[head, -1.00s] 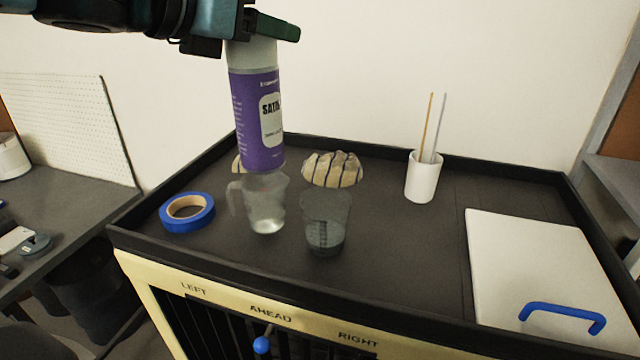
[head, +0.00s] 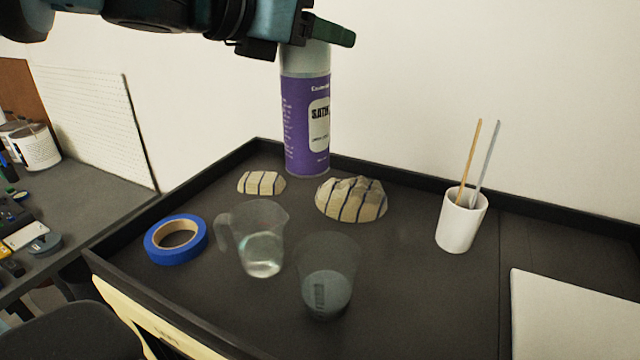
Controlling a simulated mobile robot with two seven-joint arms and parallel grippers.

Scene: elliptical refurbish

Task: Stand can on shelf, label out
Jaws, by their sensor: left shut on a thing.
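A purple spray can (head: 304,125) with a grey top and a pale "SATIN" label panel hangs upright from my left gripper (head: 305,36). The gripper is shut on the can's top end. The label panel faces towards the camera, a little to the right. The can's lower end shows in front of the back rim of the black-topped cart, near the striped cloths; I cannot tell whether it touches the surface. No shelf is clearly identifiable in view. My right gripper is not in view.
The cart top (head: 420,300) carries blue tape (head: 160,252), a clear jug (head: 262,262), a clear cup (head: 326,290), two striped cloths (head: 352,198) and a white stick holder (head: 461,222). A white panel (head: 570,315) lies at right. A grey bench (head: 90,200) stands left.

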